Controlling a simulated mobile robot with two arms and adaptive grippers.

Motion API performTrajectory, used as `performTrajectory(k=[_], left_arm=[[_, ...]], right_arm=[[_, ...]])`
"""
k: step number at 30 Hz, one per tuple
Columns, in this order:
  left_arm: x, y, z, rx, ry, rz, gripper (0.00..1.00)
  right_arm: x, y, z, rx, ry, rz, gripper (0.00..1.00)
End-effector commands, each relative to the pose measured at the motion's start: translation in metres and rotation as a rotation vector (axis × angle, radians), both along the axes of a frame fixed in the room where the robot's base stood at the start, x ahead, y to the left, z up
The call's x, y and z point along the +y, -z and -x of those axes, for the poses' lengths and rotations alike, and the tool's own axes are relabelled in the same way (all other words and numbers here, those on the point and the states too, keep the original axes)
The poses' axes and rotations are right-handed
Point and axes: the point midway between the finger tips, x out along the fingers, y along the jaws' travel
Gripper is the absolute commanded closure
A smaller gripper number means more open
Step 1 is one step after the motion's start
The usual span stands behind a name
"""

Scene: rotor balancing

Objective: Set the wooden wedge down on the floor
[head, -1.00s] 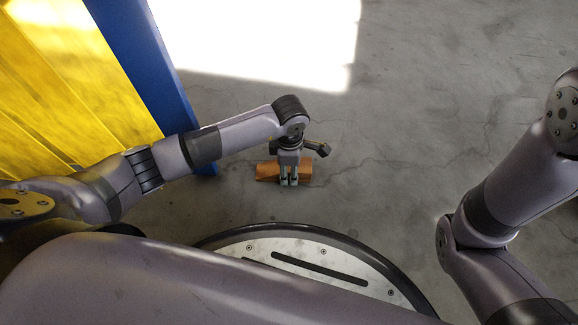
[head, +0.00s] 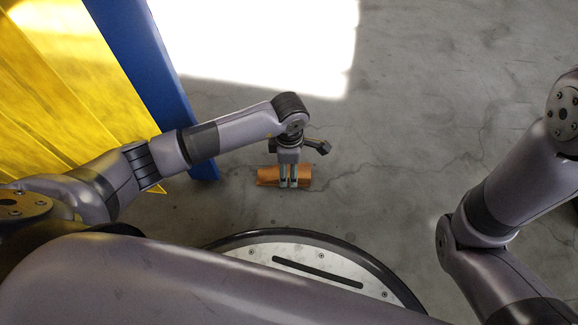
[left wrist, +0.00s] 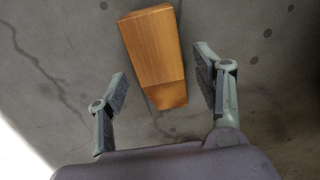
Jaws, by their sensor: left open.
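The wooden wedge (head: 268,176) is an orange-brown block lying on the grey floor beyond my base in the head view. My left gripper (head: 288,186) points down over it, and its fingers cover the middle of the wedge. In the left wrist view the wedge (left wrist: 153,50) shows whole, with its sloped end towards the gripper. The left gripper (left wrist: 162,72) is open there, one finger to each side, with visible gaps between the fingers and the wedge. My right gripper is outside the views; only part of the right arm shows.
A blue post (head: 150,85) and yellow translucent panels (head: 60,90) stand at the left, close to my left arm. A bright sunlit patch (head: 270,45) lies on the floor behind the wedge. The floor (head: 430,120) to the right is clear.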

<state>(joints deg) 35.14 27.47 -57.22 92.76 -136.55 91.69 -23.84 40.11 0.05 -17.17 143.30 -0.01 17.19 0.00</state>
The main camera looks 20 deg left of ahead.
Motion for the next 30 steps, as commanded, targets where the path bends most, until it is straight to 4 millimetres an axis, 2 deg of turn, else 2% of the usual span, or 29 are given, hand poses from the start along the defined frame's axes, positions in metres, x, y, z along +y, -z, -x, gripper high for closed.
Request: performTrajectory(k=[1,3,9,12,30], left_arm=[[0.000,-0.018,0.000,-0.002,0.001,-0.001,0.39],[0.000,-0.033,0.000,-0.001,0.000,0.001,0.39],[0.000,-0.069,0.000,0.000,0.000,0.000,0.39],[0.000,-0.080,0.000,-0.001,0.000,0.000,0.39],[0.000,-0.083,0.000,0.001,0.000,0.000,0.39]], right_arm=[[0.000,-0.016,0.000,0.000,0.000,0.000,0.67],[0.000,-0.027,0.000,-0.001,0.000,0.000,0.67],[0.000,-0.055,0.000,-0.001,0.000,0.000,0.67],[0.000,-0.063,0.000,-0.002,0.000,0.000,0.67],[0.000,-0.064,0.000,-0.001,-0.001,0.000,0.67]])
